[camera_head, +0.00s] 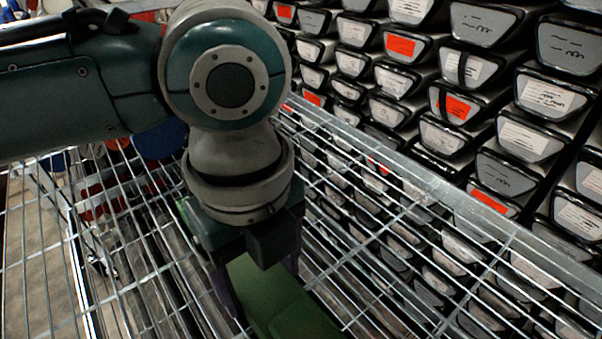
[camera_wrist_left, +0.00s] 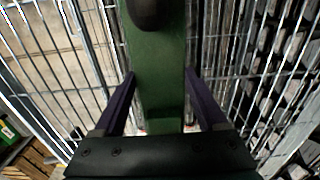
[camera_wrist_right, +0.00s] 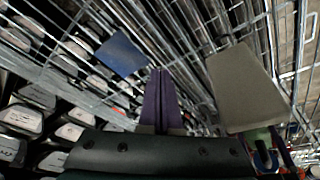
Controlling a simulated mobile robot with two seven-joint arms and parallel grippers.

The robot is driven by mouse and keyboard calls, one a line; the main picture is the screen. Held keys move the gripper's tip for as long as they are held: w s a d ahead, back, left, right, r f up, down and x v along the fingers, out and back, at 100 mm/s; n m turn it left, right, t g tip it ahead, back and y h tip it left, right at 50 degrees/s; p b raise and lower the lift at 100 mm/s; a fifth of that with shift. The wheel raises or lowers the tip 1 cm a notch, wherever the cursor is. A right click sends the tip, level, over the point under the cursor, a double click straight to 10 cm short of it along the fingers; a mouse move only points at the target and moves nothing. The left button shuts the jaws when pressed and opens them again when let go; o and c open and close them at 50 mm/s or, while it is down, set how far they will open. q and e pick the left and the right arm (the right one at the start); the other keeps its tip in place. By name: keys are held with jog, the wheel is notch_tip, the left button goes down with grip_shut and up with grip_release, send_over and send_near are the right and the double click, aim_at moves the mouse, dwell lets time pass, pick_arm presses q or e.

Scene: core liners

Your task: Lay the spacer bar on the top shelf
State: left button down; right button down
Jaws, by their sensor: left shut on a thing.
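The spacer bar is a long green bar (camera_head: 283,303) at the bottom of the head view, over the wire top shelf (camera_head: 415,183). My left gripper (camera_head: 262,285) reaches down from above and is shut on it. In the left wrist view the bar (camera_wrist_left: 158,50) runs lengthwise between the two purple fingers (camera_wrist_left: 160,80), with shelf wires on both sides. I cannot tell whether the bar touches the wires. Its near end is cut off in the head view. My right gripper (camera_wrist_right: 160,75) shows only in the right wrist view, its purple fingers together with nothing seen between them.
A blue panel (camera_wrist_right: 122,54) and a grey tapered piece (camera_wrist_right: 240,85) sit near the wires around my right gripper. Bare floor shows at left.

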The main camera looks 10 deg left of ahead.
aim_at(262, 281)
pick_arm(q)
jog(key=shift+w+f, duration=0.1)
jog(key=shift+f, duration=0.05)
grip_release()
